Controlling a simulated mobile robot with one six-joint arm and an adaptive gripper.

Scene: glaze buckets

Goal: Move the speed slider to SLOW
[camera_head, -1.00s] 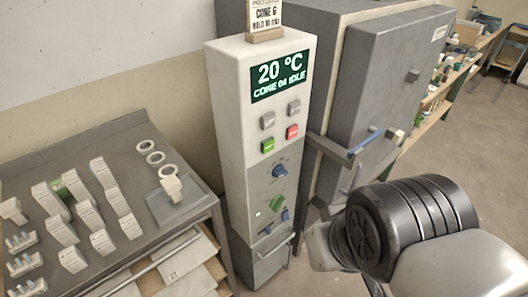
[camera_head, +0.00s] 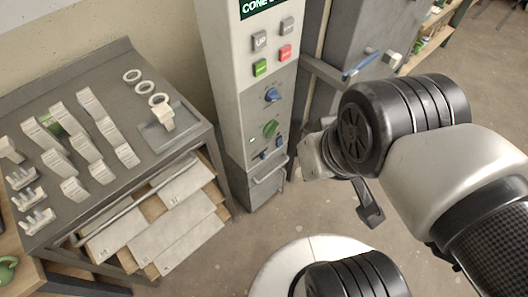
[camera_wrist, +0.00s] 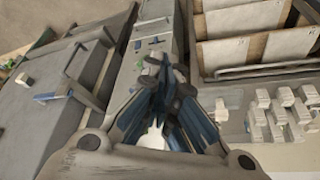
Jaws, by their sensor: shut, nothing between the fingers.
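The control panel is a tall pale-and-grey column (camera_head: 228,95) standing at the centre of the head view. Low on its front are two small blue handles, one at the right (camera_head: 278,141) and one lower left (camera_head: 264,154). I cannot tell which is the speed slider, and no SLOW marking is legible. A blue knob (camera_head: 272,95) and a green knob (camera_head: 270,128) sit above them. In the wrist view my gripper (camera_wrist: 165,72) is shut and empty, its fingertips overlapping the panel front (camera_wrist: 150,20). Contact cannot be told. My wrist hides most of the gripper in the head view.
A grey kiln (camera_head: 365,30) with a blue-grip handle (camera_head: 360,65) stands right of the panel. A table (camera_head: 95,105) with several test tiles and rings is at the left, shelves with boards (camera_head: 165,220) beneath. Floor shows between panel and arm.

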